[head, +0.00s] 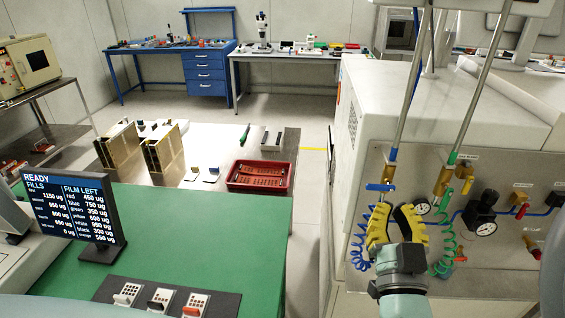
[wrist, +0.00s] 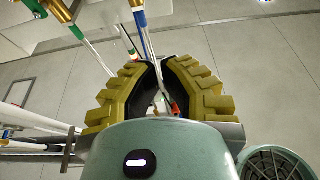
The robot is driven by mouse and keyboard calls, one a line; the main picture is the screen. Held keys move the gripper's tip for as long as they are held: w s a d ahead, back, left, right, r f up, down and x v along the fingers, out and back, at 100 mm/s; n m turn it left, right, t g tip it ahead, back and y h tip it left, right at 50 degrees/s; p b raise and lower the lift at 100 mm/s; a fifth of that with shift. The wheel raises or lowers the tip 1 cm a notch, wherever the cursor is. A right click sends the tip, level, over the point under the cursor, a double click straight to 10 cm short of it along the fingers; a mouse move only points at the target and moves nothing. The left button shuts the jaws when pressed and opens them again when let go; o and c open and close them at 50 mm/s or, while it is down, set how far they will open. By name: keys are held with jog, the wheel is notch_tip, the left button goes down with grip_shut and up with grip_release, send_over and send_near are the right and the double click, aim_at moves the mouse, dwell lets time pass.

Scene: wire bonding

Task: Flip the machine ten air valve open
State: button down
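A grey panel (head: 395,165) on the white machine at the right carries the air fittings. A blue-handled valve (head: 380,187) sits at the left pipe, with its handle lying level across it. A brass valve (head: 441,183) with a green-ended pipe is to its right. A red-handled valve (head: 520,208) sits farther right on the blue air line. The labels are too small to read, so I cannot tell which valve is machine ten's. My gripper (head: 392,212) is in front of the panel, below the blue handle. Its yellow fingers are apart, with nothing held between them in the wrist view (wrist: 157,68).
Blue coiled hose (head: 361,245) and green coiled hose (head: 445,240) hang beside my gripper. A gauge with a black regulator (head: 484,212) is to the right. A green bench (head: 200,235) with a screen (head: 73,208) stands left. Open floor (head: 313,200) lies between.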

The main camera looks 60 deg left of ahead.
notch_tip(320, 180, up, 4)
jog(key=p, duration=0.6)
send_over(381, 187)
jog(key=s, duration=0.1)
jog(key=shift+w+d+f, duration=0.1)
jog(key=shift+w+f, duration=0.05)
jog(key=shift+f, duration=0.25)
jog(key=shift+d+f+p, duration=0.1)
jog(key=shift+f+p, duration=0.6)
jog(key=shift+f, duration=1.2)
jog(key=shift+f, duration=0.1)
jog(key=shift+s+a+f+n+g+y+b, duration=0.1)
jog(key=shift+s+f+n+g+y+b, duration=0.1)
jog(key=shift+n+b, duration=0.4)
jog(key=shift+s+a+f+n+g+y+b, duration=0.1)
jog(key=shift+s+n+g+y+b, duration=0.1)
jog(key=shift+n+b, duration=0.35)
